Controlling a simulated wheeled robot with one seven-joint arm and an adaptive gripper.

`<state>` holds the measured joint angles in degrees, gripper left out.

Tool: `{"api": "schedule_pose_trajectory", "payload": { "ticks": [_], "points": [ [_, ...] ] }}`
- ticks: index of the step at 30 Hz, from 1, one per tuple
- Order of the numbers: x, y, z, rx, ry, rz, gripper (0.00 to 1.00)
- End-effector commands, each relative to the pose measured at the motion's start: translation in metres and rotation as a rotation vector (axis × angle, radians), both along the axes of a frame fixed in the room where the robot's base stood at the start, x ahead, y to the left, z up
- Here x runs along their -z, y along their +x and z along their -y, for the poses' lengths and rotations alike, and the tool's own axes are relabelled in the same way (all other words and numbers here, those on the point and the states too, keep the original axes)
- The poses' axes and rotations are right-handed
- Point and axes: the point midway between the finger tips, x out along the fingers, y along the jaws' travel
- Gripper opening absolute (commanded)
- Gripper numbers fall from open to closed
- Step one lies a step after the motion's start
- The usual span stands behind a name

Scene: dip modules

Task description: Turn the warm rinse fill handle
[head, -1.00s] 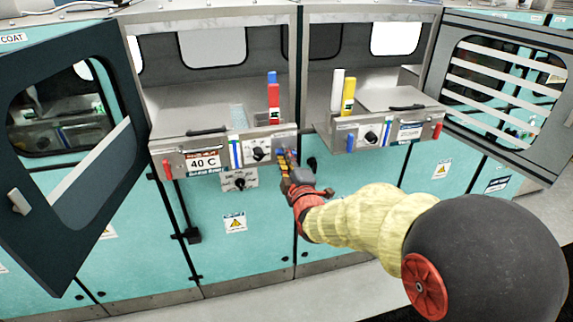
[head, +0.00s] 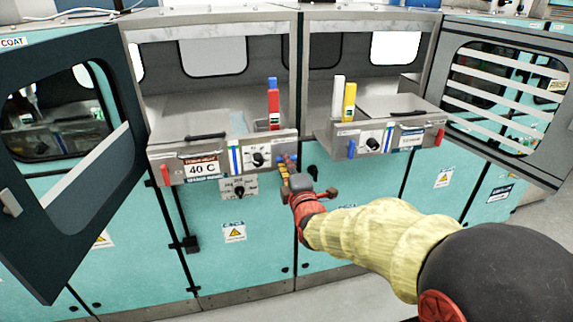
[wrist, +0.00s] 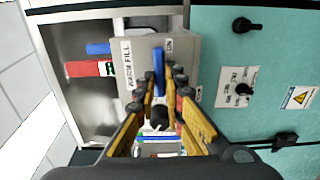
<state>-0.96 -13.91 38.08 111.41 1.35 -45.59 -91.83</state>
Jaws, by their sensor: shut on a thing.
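The fill handle is a blue lever (wrist: 159,62) on the grey front panel (wrist: 188,48) of the left open module. The panel labels beside it read "FILL" and "ON" in the wrist view. My gripper (wrist: 162,76) has its yellow fingers closed on the lever, one finger on each side. In the head view my gripper (head: 290,164) is at the right end of that module's panel and mostly hides the lever. A black dial (wrist: 160,117) shows between the fingers, behind them. The module carries a "40 C" sign (head: 201,167).
A red-and-blue upright piece (head: 273,104) stands in the left module. The right module has its own dial (head: 372,144), blue lever (head: 351,149) and red lever (head: 440,134). Open doors stand at left (head: 62,200) and right (head: 510,100). A lower dial (head: 239,190) sits under the panel.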

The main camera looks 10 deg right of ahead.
Motion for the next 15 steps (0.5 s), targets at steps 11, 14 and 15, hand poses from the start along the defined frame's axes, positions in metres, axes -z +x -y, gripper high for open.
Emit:
{"api": "schedule_pose_trajectory", "payload": {
  "ticks": [11, 14, 15],
  "points": [
    [0.0003, 0.0, -0.0003, -0.001, 0.0, 0.0, 0.27],
    [0.0003, 0.0, -0.0002, -0.001, 0.0, 0.0, 0.29],
    [0.0003, 0.0, -0.0002, -0.001, 0.0, 0.0, 0.29]
  ]
}}
